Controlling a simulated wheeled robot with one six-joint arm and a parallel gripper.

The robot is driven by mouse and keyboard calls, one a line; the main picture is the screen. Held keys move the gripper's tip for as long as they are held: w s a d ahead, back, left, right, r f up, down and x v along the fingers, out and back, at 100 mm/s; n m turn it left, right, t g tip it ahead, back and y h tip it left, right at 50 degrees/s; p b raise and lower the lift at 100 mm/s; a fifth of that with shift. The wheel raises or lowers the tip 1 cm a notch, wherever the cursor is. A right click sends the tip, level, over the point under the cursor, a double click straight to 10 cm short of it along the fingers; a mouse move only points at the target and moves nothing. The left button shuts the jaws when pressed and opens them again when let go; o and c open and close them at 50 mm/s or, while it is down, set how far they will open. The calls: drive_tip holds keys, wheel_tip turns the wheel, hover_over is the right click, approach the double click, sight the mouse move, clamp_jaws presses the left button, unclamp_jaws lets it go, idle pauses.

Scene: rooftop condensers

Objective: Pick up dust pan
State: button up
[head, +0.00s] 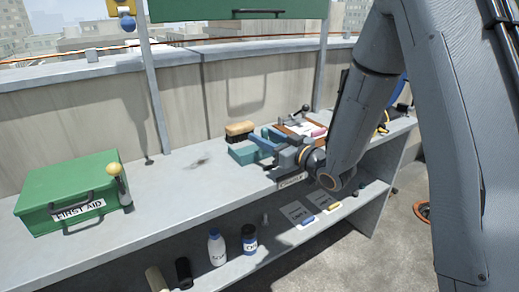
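A teal item that looks like the dust pan (245,154) lies on the grey bench top, near the middle of the head view. Its right part is hidden behind my gripper (264,139). My gripper reaches in from the right, low over the bench, with its blue-grey fingers over or beside the teal item. I cannot tell whether they touch it or how far apart they are. A brown brush (239,130) lies just behind the teal item.
A green first aid box (72,192) with a yellow-knobbed item (118,183) stands at the left. A clipboard (304,127) lies behind my gripper. The lower shelf holds a white bottle (217,248) and a dark jar (249,239).

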clamp_jaws()
